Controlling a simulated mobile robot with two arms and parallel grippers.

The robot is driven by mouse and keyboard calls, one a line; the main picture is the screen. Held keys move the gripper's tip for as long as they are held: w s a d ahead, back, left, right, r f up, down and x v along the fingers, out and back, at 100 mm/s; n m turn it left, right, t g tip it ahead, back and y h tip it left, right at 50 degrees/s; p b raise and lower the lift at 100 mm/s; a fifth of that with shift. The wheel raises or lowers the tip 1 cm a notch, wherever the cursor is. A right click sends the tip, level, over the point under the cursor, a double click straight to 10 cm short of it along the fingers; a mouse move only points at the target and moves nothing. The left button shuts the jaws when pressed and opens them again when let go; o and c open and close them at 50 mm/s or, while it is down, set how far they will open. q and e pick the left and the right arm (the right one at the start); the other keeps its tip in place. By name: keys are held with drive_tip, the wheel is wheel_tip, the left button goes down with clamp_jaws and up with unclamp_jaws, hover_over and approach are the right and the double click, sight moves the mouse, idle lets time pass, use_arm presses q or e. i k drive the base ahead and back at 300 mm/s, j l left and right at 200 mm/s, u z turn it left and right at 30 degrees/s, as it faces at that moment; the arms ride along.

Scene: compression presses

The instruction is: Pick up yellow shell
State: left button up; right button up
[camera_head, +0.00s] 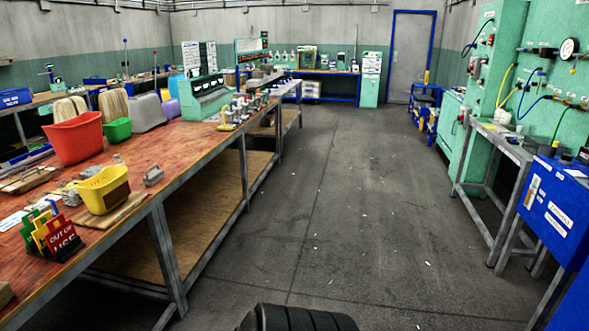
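A yellow shell-like bin (103,190) sits on a small wooden board (115,213) near the front edge of the long red-brown workbench at the left. Its open top faces up and its front has a dark brown patch. Its inside is only partly seen. Neither my left nor my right gripper is in view.
A red bin (75,137), a green bin (117,130) and a grey bin (147,112) stand behind it on the workbench (175,143). Coloured signs (48,236) stand in front, left. A grey block (153,175) lies to its right. The floor aisle (330,200) is clear.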

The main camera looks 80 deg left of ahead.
sight(104, 196)
drive_tip(key=l+u, duration=0.1)
drive_tip(key=u, duration=3.85)
